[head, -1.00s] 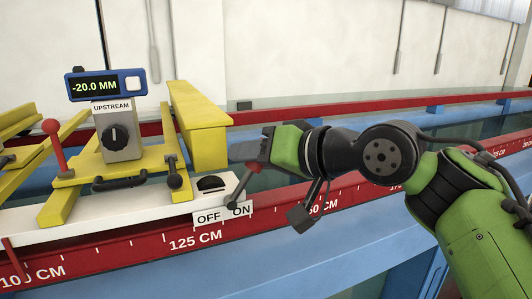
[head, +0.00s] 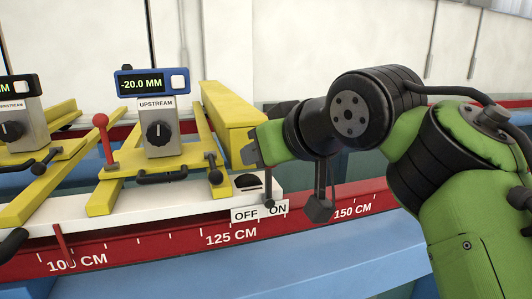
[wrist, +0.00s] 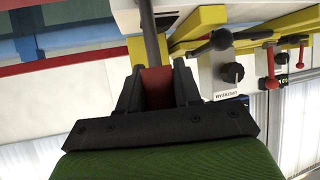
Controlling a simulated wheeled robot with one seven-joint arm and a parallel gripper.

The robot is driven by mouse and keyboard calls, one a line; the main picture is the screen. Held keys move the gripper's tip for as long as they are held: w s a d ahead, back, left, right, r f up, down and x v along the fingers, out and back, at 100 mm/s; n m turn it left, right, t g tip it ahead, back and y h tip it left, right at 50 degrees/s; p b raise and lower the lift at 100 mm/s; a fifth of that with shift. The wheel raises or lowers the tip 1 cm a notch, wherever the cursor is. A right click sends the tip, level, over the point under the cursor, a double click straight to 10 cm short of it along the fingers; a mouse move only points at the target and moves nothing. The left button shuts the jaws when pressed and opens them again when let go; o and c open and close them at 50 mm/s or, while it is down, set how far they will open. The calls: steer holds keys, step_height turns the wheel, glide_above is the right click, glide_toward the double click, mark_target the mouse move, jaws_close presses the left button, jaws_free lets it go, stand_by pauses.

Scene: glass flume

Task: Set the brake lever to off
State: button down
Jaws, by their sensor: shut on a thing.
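The brake lever (head: 268,190) stands at the right end of the white carriage, above the OFF sign (head: 245,215) and ON sign (head: 278,209). In the head view its thin dark rod looks nearly upright; its top is hidden by my gripper (head: 252,152). In the wrist view the lever's red grip (wrist: 157,88) sits between the two dark fingers of my gripper (wrist: 158,82), which are shut on it. The lever's grey shaft runs from the grip to the top of that view.
A yellow carriage frame (head: 105,200) carries the UPSTREAM gauge (head: 153,83), a red-knobbed lever (head: 103,135) and a black handle (head: 162,176) left of my gripper. The red scale rail (head: 180,247) runs below. A white wall (head: 340,45) stands behind.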

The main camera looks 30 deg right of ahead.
stand_by(0.4)
steer(key=c, duration=0.9)
jaws_free()
steer(key=shift+a, duration=0.1)
steer(key=shift+o, duration=0.2)
steer(key=p+v, duration=0.3)
steer(key=v, duration=1.2)
steer(key=shift+s+r, duration=0.2)
steer(key=shift+s, duration=0.1)
